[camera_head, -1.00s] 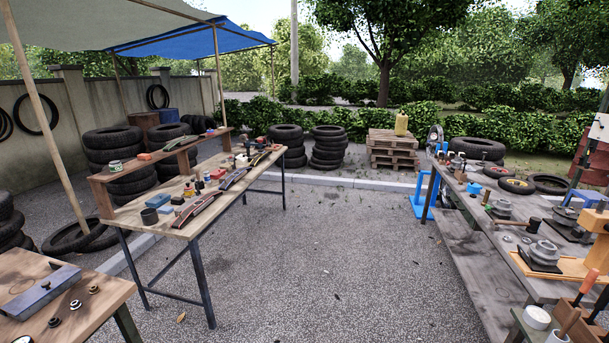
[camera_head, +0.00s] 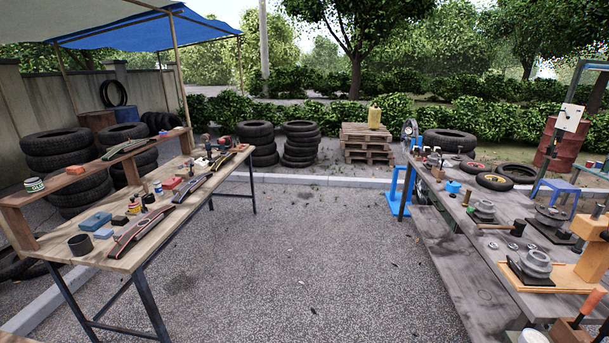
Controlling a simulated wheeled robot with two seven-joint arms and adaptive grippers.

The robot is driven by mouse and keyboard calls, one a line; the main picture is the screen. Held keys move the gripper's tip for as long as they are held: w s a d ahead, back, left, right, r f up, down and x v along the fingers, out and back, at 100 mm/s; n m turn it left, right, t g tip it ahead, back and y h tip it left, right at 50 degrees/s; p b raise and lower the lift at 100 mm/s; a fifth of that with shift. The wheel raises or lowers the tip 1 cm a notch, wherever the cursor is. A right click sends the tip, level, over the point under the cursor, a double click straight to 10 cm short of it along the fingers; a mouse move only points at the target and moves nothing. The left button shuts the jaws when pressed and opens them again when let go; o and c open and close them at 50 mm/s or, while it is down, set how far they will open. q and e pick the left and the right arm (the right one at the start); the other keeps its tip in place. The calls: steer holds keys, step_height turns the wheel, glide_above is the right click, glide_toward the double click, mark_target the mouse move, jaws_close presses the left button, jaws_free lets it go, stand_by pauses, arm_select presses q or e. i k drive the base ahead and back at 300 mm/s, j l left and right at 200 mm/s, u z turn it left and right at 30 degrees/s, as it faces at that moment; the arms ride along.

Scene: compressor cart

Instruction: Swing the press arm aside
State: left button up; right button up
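Neither of my grippers is in view. No part is clearly recognisable as the press arm. At the right edge, an orange-yellow upright stand (camera_head: 592,262) rises from a light wooden base (camera_head: 572,279) on the right workbench (camera_head: 480,268). It looks like a press, but the picture edge cuts it off, so I cannot tell whether an arm is on it or how it is turned. A grey round metal part on a dark plate (camera_head: 536,263) sits beside it on the left.
A left workbench (camera_head: 125,262) holds curved strips and small cans. Open gravel (camera_head: 300,270) lies between the benches. Stacked tires (camera_head: 300,145), pallets (camera_head: 368,145) and a yellow jug (camera_head: 374,118) stand at the back. An orange-handled tool (camera_head: 588,305) stands at the lower right.

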mark_target(209, 146)
steer(key=i+z, duration=0.1)
steer(key=i, duration=3.15)
steer(key=i+u, duration=0.15)
steer(key=i, duration=0.25)
steer(key=i+l+u, duration=0.15)
steer(key=i, duration=0.25)
steer(key=i+l+u, duration=0.2)
steer(key=i+u, duration=0.15)
steer(key=i, duration=0.15)
steer(key=i+l+u, duration=0.75)
steer(key=i, duration=0.1)
